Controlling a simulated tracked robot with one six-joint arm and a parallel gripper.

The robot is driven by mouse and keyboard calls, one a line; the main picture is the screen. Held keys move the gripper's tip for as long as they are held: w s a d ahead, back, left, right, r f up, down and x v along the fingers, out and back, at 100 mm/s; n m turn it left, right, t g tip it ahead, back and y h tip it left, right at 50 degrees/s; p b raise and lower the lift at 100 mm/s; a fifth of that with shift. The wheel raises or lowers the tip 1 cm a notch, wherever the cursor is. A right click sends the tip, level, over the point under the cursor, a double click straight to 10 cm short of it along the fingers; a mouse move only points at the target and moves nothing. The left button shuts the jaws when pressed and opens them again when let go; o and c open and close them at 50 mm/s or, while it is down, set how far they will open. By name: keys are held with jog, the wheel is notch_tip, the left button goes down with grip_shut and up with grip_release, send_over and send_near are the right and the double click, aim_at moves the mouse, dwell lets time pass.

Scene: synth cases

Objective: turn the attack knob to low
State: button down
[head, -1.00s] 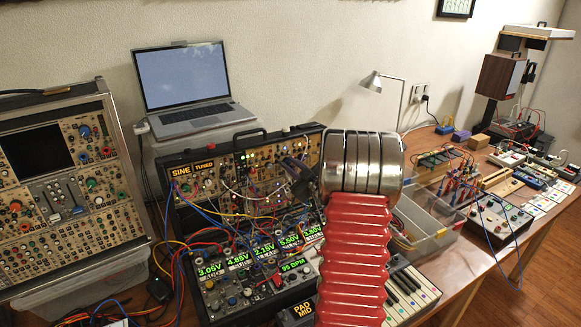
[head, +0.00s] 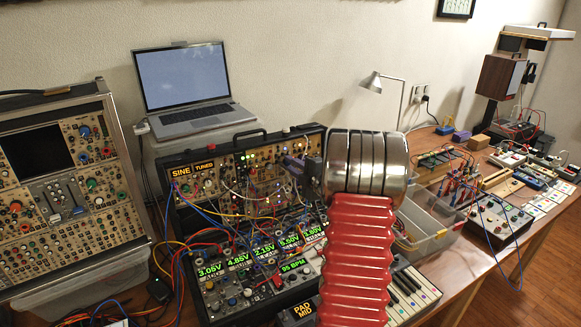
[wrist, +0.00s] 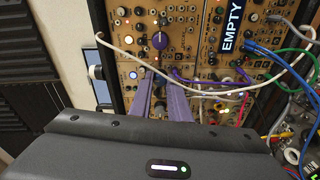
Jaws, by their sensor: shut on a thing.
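My gripper (wrist: 159,76) reaches the tan synth panel (wrist: 205,50) in the wrist view, with its two purple fingers closed on a small knob there. The fingers hide most of that knob, and I cannot read its label or its pointer.
A white patch cable (wrist: 125,50) runs close by the fingers, and a purple cable (wrist: 205,82) lies just right of them. Blue cables (wrist: 268,52) hang farther right. A laptop (head: 185,85) stands behind the case. A clear bin (head: 430,225) stands right of my arm.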

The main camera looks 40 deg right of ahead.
jog(key=shift+w+a+n, duration=0.15)
jog(key=shift+a+n, duration=0.1)
jog(key=shift+n, duration=0.65)
jog(key=c, duration=1.9)
grip_release()
jog(key=shift+f, duration=0.1)
jog(key=shift+o, duration=1.2)
jog(key=shift+d, duration=0.15)
jog(key=v, duration=1.4)
jog(key=shift+d, duration=0.15)
